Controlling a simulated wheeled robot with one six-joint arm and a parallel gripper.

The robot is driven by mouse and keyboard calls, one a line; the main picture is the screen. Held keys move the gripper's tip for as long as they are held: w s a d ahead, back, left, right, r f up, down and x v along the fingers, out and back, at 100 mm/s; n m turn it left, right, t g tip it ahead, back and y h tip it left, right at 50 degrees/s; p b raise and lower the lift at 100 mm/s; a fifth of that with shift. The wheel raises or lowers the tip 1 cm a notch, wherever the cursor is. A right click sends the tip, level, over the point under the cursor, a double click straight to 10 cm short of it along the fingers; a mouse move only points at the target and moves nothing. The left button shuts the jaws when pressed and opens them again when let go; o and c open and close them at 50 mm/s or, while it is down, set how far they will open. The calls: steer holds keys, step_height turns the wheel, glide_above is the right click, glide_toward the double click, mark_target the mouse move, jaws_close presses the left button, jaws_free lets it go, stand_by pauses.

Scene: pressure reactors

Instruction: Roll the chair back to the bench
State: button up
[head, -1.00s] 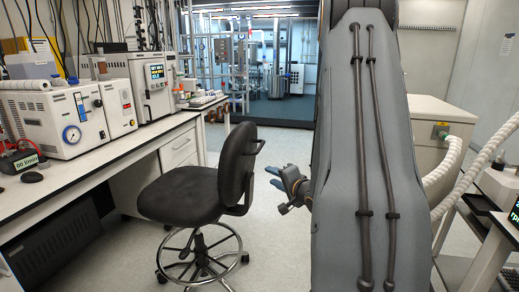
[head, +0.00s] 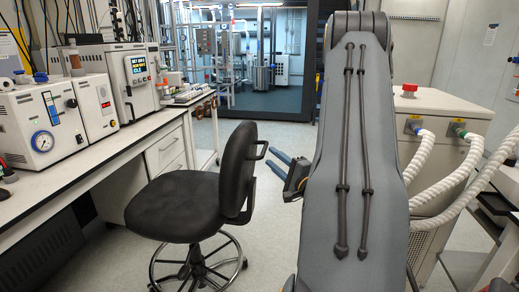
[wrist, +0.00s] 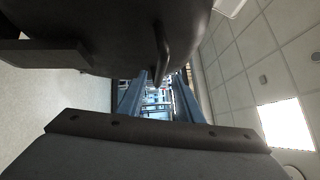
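The black chair (head: 172,207) stands on the floor in front of the bench, with its seat close to the bench's front edge. Its backrest (head: 238,172) faces my arm, and a loop handle (head: 262,150) sticks out behind it. The white bench (head: 100,150) runs along the left.
White instruments (head: 40,125) stand on the bench. On the right, a beige cabinet (head: 445,120) has a red button and thick white hoses (head: 425,155). Open floor (head: 285,135) lies beyond the chair, toward a glazed area at the back.

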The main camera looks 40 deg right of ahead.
mark_target(264, 148)
steer(key=shift+w+d+r+p, duration=0.1)
steer(key=shift+w+r+p, duration=0.05)
steer(key=shift+w, duration=0.9)
steer(key=shift+w+d+r+p, duration=0.1)
steer(key=shift+w+r+p, duration=0.05)
steer(key=shift+w, duration=0.9)
steer(key=shift+w+d+r+p, duration=0.1)
steer(key=shift+w+r+p, duration=0.05)
steer(key=shift+w, duration=0.9)
jaws_close()
